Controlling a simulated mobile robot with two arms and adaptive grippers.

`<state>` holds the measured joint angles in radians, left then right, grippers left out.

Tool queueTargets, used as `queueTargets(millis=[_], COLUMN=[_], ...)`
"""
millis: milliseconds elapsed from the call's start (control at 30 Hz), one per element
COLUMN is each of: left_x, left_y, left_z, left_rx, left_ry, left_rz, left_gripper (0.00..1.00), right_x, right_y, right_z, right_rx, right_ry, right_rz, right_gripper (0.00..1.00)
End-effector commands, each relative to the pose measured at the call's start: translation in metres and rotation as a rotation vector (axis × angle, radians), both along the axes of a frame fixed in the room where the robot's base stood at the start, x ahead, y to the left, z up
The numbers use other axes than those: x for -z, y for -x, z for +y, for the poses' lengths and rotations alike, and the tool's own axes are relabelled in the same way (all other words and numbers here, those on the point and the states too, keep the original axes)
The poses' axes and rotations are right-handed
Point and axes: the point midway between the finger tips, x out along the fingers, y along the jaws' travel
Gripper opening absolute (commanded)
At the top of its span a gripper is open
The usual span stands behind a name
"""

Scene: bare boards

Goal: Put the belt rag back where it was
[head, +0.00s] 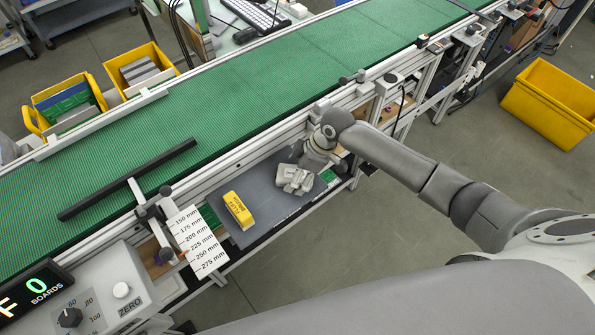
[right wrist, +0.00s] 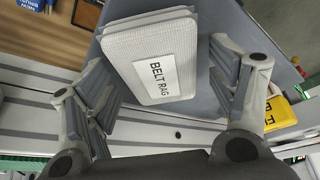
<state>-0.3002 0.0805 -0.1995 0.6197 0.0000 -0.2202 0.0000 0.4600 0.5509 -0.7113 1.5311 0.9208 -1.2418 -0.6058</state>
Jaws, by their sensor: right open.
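The belt rag (right wrist: 152,62) is a pale grey, folded, textured cloth with a white label reading BELT RAG. In the right wrist view it lies between the spread fingers of my right gripper (right wrist: 160,90), with gaps at both sides. In the head view the rag (head: 297,180) is the pale shape on the dark grey shelf (head: 262,210) beside the conveyor, just below my right gripper (head: 318,160). My right gripper is open. The far side of the rag and its underside are hidden. My left gripper is not in view.
A yellow brush block (head: 238,210) lies left of the rag on the shelf. A white millimetre scale (head: 200,242) stands further left. The green conveyor belt (head: 240,95) and its metal rail run behind. A yellow bin (head: 548,105) stands on the floor at right.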

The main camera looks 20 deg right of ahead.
Motion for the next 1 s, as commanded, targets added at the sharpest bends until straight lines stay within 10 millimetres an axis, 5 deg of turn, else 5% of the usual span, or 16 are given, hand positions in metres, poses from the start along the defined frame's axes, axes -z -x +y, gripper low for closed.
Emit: queueTargets(millis=[167,700,1000], left_x=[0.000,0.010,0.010], left_y=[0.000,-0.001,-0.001], left_z=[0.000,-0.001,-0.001], left_rx=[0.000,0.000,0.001], left_ry=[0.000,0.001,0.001], left_rz=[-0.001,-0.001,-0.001], left_gripper=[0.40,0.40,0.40], right_x=[-0.012,-0.105,-0.114], right_y=[0.001,0.017,0.020], right_z=[-0.005,-0.039,-0.042], right_rx=[0.001,0.000,0.000], right_ry=[0.001,0.001,0.000], right_rz=[-0.003,-0.002,0.000], right_gripper=[0.79,0.79,0.79])
